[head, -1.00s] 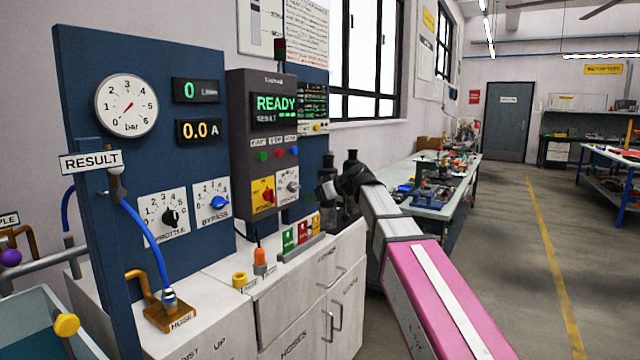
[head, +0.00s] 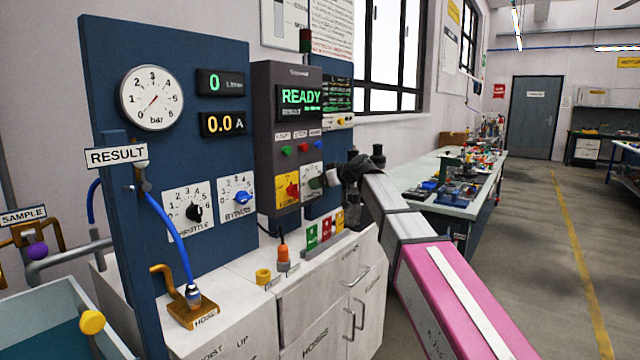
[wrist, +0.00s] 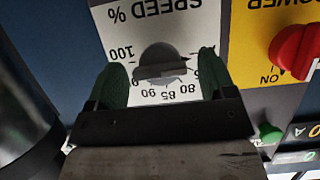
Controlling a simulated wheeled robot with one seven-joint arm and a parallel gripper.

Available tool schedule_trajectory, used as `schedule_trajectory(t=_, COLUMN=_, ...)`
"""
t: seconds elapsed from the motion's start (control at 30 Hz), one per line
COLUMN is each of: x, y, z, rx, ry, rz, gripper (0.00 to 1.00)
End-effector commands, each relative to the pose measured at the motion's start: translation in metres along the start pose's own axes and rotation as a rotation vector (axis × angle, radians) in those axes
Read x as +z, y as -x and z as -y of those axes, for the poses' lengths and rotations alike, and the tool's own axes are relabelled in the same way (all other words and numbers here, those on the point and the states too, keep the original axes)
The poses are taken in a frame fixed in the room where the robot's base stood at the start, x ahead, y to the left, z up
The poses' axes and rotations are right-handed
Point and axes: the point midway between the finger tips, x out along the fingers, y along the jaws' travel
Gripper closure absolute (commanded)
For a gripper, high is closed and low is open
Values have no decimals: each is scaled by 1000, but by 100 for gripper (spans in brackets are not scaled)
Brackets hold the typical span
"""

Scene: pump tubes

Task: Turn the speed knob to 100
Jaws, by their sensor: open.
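The speed knob (wrist: 158,60) is a grey round knob with a raised bar across it, on a white plate marked SPEED % (wrist: 118,40). The wrist view shows the plate upside down, with 100 at the left and 90, 85 and 80 below. The bar lies nearly level there, but I cannot tell which number it points to. My gripper (wrist: 162,66) is open, with one green finger on each side of the knob and visible gaps between. In the head view my gripper (head: 322,180) is at the speed plate (head: 311,171) and hides most of the knob.
A red power knob (wrist: 295,50) on a yellow plate sits beside the speed plate. The dark control box (head: 262,120) shows READY on its screen (head: 300,97). Green, red and yellow cards (head: 326,229) stand on the white cabinet (head: 235,285) below.

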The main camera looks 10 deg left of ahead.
Motion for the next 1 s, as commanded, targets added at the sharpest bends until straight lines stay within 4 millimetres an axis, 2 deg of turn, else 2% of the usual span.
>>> schedule_trajectory(t=0.13, x=0, y=-8, z=0, rx=0, ry=0, rz=0, gripper=23)
schedule_trajectory(t=0.4, x=0, y=-9, z=0, rx=1, ry=0, rz=0, gripper=23)
schedule_trajectory(t=0.43, x=0, y=-9, z=0, rx=1, ry=0, rz=0, gripper=27)
schedule_trajectory(t=0.57, x=0, y=-9, z=0, rx=1, ry=0, rz=0, gripper=69)
schedule_trajectory(t=0.6, x=0, y=-9, z=0, rx=1, ry=0, rz=0, gripper=73)
schedule_trajectory(t=1.0, x=0, y=-9, z=-1, rx=-23, ry=-53, rz=1, gripper=73)
